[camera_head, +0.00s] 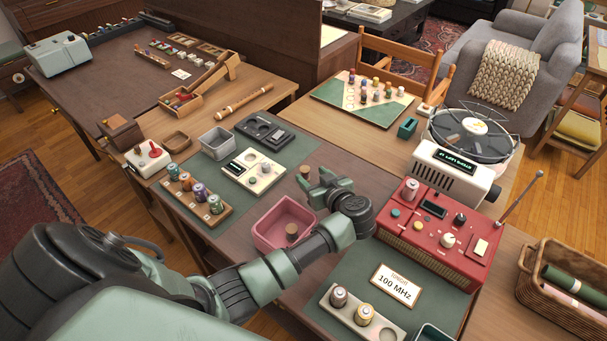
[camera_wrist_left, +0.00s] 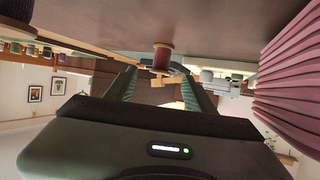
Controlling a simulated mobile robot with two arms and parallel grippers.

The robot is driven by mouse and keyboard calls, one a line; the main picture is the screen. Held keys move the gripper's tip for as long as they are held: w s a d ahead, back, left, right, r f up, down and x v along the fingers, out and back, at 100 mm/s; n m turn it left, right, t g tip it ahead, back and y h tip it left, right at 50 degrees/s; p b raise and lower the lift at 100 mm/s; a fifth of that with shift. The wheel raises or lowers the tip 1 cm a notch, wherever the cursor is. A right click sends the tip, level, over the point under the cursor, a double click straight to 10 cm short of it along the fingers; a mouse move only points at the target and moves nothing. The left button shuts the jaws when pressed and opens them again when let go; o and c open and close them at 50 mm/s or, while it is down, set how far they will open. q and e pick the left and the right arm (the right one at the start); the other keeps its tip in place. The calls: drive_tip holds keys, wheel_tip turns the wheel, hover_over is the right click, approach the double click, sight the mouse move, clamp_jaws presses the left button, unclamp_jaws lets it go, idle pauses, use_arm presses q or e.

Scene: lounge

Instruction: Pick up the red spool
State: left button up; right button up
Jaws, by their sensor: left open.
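The red spool (camera_wrist_left: 161,57) has wooden ends and reddish thread. In the left wrist view, which is upside down, it stands on the table just ahead of my fingers, in line with the gap between them. In the head view its wooden top (camera_head: 305,171) shows just beyond my left gripper (camera_head: 316,188), which partly hides it. My left gripper is open and empty, low over the table; its fingers also show in the wrist view (camera_wrist_left: 160,84). I cannot tell whether they touch the spool. My right gripper is not in view.
A pink bin (camera_head: 262,220) with a wooden-ended piece (camera_head: 291,231) inside stands beside my left gripper. A red radio (camera_head: 440,228) is to the right.

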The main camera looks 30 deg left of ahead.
sight(306, 171)
use_arm(q)
drive_tip(key=x, duration=0.5)
drive_tip(key=shift+w+a+f, duration=0.15)
drive_tip(key=shift+a, duration=0.15)
clamp_jaws()
